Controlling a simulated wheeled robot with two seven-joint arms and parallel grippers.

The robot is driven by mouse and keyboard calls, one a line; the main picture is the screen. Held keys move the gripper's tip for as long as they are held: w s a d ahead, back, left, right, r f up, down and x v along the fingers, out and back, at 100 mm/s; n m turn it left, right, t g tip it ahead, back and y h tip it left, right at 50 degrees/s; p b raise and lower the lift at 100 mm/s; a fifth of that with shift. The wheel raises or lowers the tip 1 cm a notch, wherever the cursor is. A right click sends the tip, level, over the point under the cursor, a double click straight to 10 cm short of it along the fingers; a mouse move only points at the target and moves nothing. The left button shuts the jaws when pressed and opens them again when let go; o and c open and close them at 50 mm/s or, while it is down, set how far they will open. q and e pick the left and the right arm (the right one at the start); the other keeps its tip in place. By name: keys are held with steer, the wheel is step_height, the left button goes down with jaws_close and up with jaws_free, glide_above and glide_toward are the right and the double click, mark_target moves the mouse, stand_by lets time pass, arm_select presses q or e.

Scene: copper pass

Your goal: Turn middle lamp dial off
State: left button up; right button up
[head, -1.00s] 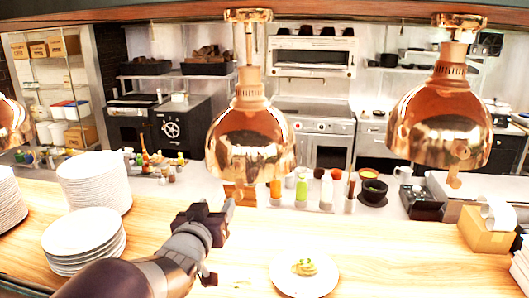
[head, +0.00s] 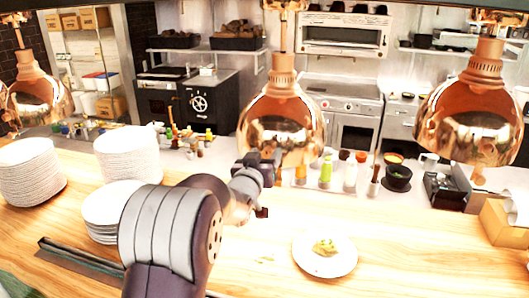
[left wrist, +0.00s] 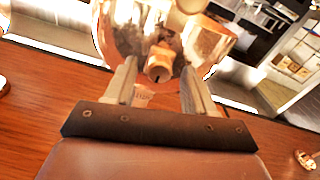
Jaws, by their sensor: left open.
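The middle lamp (head: 282,122) is a shiny copper dome hanging from above in the head view. Its round copper dial (left wrist: 159,64) shows in the left wrist view, facing the camera near the dome's lower edge. My left gripper (left wrist: 160,84) is open, with one finger on each side of the dial in that picture. I cannot tell whether the fingers touch it. In the head view my left gripper (head: 268,165) is at the lower front of the middle lamp, and its wrist partly hides the dial area. My right gripper is in neither view.
Other copper lamps hang at the right (head: 470,118) and far left (head: 38,92). Below are a wooden counter (head: 400,240), plate stacks (head: 130,152) at the left and a plate of food (head: 325,268). Bottles (head: 326,172) stand behind the middle lamp.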

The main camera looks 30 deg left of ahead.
arm_select(q)
steer(key=shift+w+f, duration=0.1)
steer(key=shift+w, duration=0.05)
jaws_close()
steer(key=shift+f+m+b, duration=0.15)
steer(key=shift+m+b, duration=0.25)
steer(key=shift+b, duration=0.35)
steer(key=m+b, duration=0.8)
steer(key=b, duration=0.3)
steer(key=shift+f, duration=0.1)
steer(key=m+b, duration=0.3)
steer(key=m, duration=0.1)
steer(key=shift+m, duration=0.3)
steer(key=shift+r+m+b, duration=0.2)
steer(key=shift+m+b, duration=0.8)
steer(key=shift+m, duration=1.1)
